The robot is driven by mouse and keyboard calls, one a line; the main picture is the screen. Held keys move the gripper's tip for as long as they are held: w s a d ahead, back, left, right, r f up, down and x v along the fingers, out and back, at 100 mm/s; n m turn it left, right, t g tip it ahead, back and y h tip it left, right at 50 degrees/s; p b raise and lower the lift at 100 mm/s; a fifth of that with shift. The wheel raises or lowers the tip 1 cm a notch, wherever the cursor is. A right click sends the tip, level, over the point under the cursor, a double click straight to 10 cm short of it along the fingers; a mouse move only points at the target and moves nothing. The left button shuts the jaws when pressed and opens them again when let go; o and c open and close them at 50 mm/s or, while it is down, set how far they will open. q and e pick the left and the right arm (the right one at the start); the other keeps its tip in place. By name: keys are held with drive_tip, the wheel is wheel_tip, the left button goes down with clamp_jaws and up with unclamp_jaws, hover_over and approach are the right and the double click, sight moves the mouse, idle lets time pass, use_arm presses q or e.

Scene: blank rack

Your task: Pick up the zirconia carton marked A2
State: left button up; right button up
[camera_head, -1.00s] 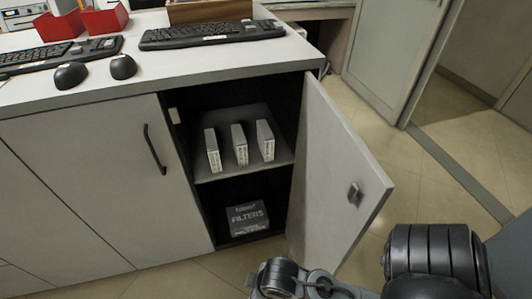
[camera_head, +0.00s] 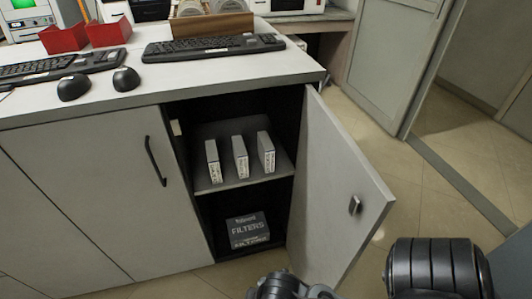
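Three slim white cartons stand upright side by side on the upper shelf (camera_head: 232,183) of the open cabinet: a left carton (camera_head: 213,160), a middle carton (camera_head: 240,157) and a right carton (camera_head: 266,152). Their narrow front faces carry printed labels, too small to read, so I cannot tell which is marked A2. They stand apart with narrow gaps. Part of my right arm shows at the bottom right, in front of the cabinet and well away from the cartons. Neither of my grippers can be seen.
The cabinet door (camera_head: 335,190) stands open to the right. A dark FILTERS box (camera_head: 247,230) sits in the lower compartment. The left door (camera_head: 90,190) is shut. On the countertop (camera_head: 200,82) are keyboards (camera_head: 213,47), mice and red bins (camera_head: 108,33). Floor is clear to the right.

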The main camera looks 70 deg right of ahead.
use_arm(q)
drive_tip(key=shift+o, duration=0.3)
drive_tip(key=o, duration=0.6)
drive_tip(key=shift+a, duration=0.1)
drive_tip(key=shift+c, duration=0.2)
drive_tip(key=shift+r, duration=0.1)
